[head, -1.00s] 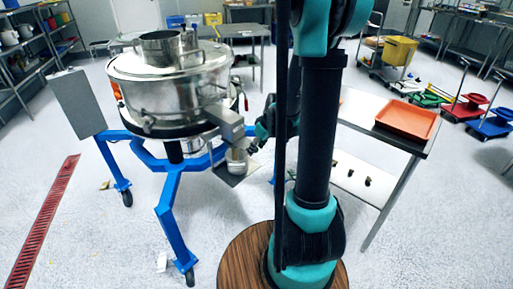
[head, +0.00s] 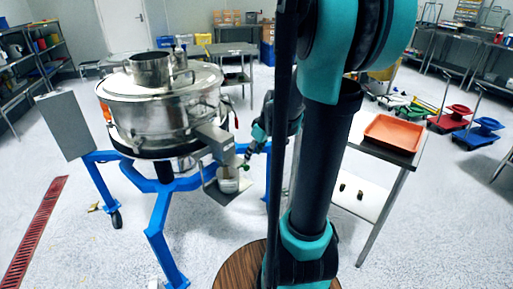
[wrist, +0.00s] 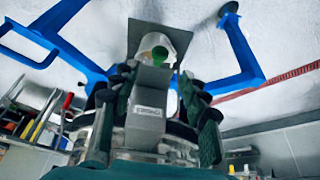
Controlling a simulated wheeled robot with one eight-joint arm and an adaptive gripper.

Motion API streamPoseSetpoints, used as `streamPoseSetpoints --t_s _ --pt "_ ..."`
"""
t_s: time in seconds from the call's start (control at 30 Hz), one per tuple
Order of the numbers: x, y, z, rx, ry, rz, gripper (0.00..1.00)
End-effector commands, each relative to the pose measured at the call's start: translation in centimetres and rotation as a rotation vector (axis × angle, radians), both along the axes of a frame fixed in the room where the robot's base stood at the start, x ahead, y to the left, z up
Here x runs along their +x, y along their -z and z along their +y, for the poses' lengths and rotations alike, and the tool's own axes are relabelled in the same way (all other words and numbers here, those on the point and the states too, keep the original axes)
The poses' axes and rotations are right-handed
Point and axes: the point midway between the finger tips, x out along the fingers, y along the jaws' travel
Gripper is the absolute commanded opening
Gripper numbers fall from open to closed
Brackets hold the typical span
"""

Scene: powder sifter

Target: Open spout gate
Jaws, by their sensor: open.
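The powder sifter (head: 160,108) is a round steel drum on a blue wheeled frame. Its boxy grey spout (head: 213,139) sticks out at the lower right and shows large in the wrist view (wrist: 148,105). A pale cup (head: 228,181) stands on a flat plate (head: 213,196) below the spout; the wrist view shows green at the cup (wrist: 150,42). My gripper (wrist: 158,80) is open, with one finger on each side of the spout's end. I cannot tell whether the fingers touch it.
A side table with an orange tray (head: 391,133) stands right of my arm. A grey panel box (head: 64,125) is at the sifter's left. Shelves and carts line the room.

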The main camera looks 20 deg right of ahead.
Motion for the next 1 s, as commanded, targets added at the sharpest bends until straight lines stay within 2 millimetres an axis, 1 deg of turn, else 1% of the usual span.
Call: streamPoseSetpoints --t_s 0.1,0.3,0.67,0.77,0.87,0.97,1.0 --pt "-0.5 -1.4 -0.4 0.001 0.002 0.0 0.45" --pt "-0.9 -2.8 -0.7 0.001 0.001 -0.001 0.45" --pt "-1.0 -3.1 -0.7 0.001 0.001 -0.001 0.45" --pt "-1.5 -2.8 -0.5 0.0 0.014 0.003 0.45" --pt "-3.5 -1.8 0.2 -0.006 0.08 0.017 0.45" --pt "-7.0 0.0 1.1 -0.011 0.202 0.034 0.45" --pt "-8.5 0.8 1.3 -0.014 0.258 0.038 0.45"
